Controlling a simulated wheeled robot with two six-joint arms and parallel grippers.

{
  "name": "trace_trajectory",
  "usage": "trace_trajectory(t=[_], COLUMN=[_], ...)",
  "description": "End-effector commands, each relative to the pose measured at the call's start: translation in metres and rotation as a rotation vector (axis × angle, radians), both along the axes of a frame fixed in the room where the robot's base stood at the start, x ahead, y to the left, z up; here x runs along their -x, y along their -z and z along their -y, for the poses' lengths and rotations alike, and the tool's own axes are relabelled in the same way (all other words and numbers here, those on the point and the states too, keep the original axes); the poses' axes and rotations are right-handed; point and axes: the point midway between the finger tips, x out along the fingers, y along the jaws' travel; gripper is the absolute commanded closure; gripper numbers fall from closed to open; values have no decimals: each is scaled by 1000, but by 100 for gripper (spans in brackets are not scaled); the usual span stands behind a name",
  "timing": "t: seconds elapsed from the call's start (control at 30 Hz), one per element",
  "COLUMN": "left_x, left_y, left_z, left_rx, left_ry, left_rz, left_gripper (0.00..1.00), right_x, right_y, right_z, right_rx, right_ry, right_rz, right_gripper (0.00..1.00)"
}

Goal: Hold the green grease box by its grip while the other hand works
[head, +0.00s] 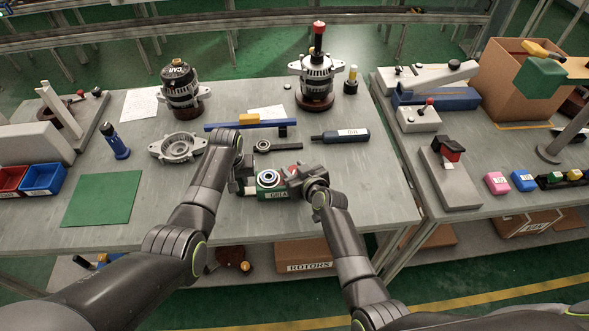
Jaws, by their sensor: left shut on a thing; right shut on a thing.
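The green grease box (273,194) sits near the front edge of the table, with a lettered label on its front and a round ring-like part (269,179) at its top. My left gripper (245,187) is at the box's left side, shut on its grip; my arm partly hides the grip. My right gripper (291,175) is at the box's upper right, shut on a small red thing (294,171). The jaws hide most of that thing, and I cannot tell whether it touches the box.
Behind stand two alternators (181,91) (317,77), a blue bar (226,126) and a dark blue tool (340,135). A housing (178,147) lies left of my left arm. A green mat (101,200) lies at front left. The table's right front is clear.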

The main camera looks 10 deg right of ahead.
Motion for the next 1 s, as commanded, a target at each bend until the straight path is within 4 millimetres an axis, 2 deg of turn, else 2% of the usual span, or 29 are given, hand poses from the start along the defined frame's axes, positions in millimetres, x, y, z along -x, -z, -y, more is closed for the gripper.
trace_trajectory(t=[0.2,0.23,0.4,0.77,1.0], left_x=[-1,-1,-1,-1,-1], left_y=[-1,-1,-1,-1,-1], left_z=[0,0,0,0,0], left_rx=[0,0,0,0,0], left_ry=[0,-1,-1,-1,-1], left_rz=[1,1,1,1,2], left_gripper=[93,93,93,93,93], right_x=[1,1,1,3,23], right_y=[3,3,2,0,-9], right_z=[1,1,1,1,9], right_rx=[2,2,1,-1,-1], right_ry=[-1,-1,-1,-1,1], right_rz=[-6,-6,-4,-1,-3], right_gripper=[86,62,41,41,41])
